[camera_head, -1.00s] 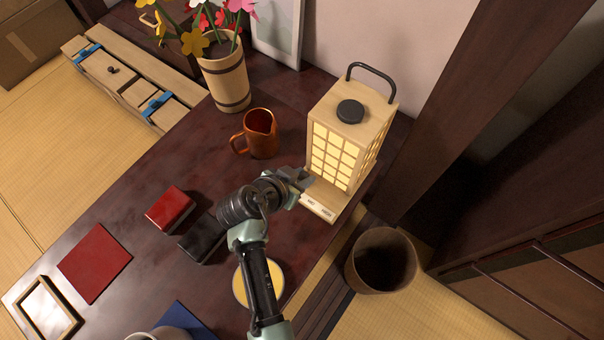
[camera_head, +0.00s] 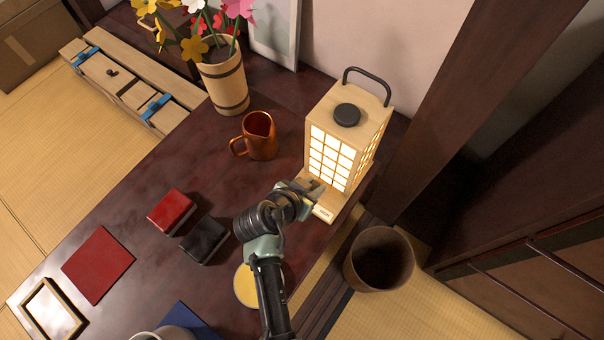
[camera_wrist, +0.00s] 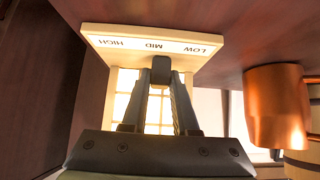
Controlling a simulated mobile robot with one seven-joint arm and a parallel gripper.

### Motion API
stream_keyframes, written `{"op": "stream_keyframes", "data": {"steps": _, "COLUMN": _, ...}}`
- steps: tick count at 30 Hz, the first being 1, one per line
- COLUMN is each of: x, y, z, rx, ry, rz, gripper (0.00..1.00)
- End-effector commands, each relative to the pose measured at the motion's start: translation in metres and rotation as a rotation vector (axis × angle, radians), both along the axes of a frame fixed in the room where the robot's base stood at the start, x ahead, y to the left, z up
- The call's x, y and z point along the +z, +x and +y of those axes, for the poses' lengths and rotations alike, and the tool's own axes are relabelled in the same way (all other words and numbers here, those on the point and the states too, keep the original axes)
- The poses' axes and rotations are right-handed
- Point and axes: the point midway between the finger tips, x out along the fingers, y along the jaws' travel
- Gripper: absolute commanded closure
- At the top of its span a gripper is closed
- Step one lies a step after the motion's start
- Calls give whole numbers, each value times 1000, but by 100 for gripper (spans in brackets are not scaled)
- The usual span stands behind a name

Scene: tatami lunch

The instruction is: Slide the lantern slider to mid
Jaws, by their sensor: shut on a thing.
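The wooden lantern (camera_head: 349,120) stands on the dark table with its paper panes lit brightly. Its pale base ledge (camera_wrist: 110,33) fills the top of the wrist view, with HIGH, MID and LOW printed upside down from left to right. My gripper (camera_head: 314,190) is at the front of the lantern base. In the wrist view its fingers (camera_wrist: 160,78) are closed together on the slider knob, just below the MID label and slightly toward the LOW side.
A red box (camera_head: 171,211) and a black box (camera_head: 204,240) lie left of my arm. A bin (camera_head: 381,262) stands on the floor at the right.

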Motion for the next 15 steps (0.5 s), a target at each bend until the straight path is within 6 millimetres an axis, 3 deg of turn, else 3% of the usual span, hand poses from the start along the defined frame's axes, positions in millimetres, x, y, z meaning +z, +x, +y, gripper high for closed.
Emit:
{"op": "stream_keyframes", "data": {"steps": 3, "x": 1, "y": -8, "z": -8, "rx": -2, "ry": 0, "rz": 4, "gripper": 100}}
{"op": "stream_keyframes", "data": {"steps": 11, "x": 0, "y": -7, "z": -9, "rx": -1, "ry": 1, "rz": 2, "gripper": 100}}
{"op": "stream_keyframes", "data": {"steps": 12, "x": 0, "y": -7, "z": -8, "rx": -1, "ry": 1, "rz": 2, "gripper": 69}}
{"op": "stream_keyframes", "data": {"steps": 15, "x": 0, "y": -7, "z": -8, "rx": -1, "ry": 0, "rz": 1, "gripper": 51}}
